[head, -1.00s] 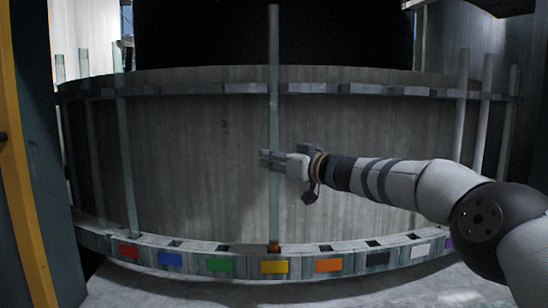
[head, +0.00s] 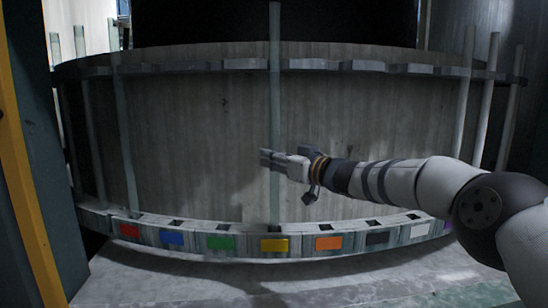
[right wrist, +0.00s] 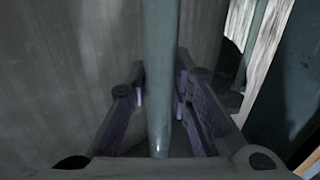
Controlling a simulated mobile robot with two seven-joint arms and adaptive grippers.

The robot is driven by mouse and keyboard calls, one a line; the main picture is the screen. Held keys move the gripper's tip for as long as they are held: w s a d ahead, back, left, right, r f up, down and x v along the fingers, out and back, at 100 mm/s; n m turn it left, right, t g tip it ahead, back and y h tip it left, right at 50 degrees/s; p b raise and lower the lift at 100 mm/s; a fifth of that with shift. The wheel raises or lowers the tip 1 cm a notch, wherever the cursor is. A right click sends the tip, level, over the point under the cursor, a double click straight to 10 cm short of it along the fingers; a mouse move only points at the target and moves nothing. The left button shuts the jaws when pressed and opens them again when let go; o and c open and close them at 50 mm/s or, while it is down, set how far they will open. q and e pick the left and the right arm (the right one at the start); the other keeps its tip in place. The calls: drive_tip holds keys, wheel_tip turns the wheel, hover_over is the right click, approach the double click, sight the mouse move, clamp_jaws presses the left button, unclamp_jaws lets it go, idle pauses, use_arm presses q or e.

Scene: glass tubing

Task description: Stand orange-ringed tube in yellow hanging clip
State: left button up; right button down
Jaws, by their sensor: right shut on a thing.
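A tall, clear greenish tube (head: 275,110) stands upright in the middle of the head view, above the yellow label (head: 274,245). Its lower end meets the slot behind that label, and its orange ring is hidden. The upper part passes in front of the upper rail at a gap between clip blocks; I cannot tell whether it is seated there. My right gripper (head: 273,160) is shut on the tube around mid-height. The tube also shows between the fingers in the right wrist view (right wrist: 158,75). My left gripper is out of view.
The curved lower rail (head: 245,231) carries slots with coloured labels, including green (head: 220,243) and orange (head: 328,243). The upper rail (head: 330,65) runs along the curved wall. Other tubes stand at the left (head: 124,130) and right (head: 487,100). The front floor is clear.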

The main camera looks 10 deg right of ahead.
drive_tip(key=c, duration=1.4)
unclamp_jaws()
drive_tip(key=shift+o, duration=0.2)
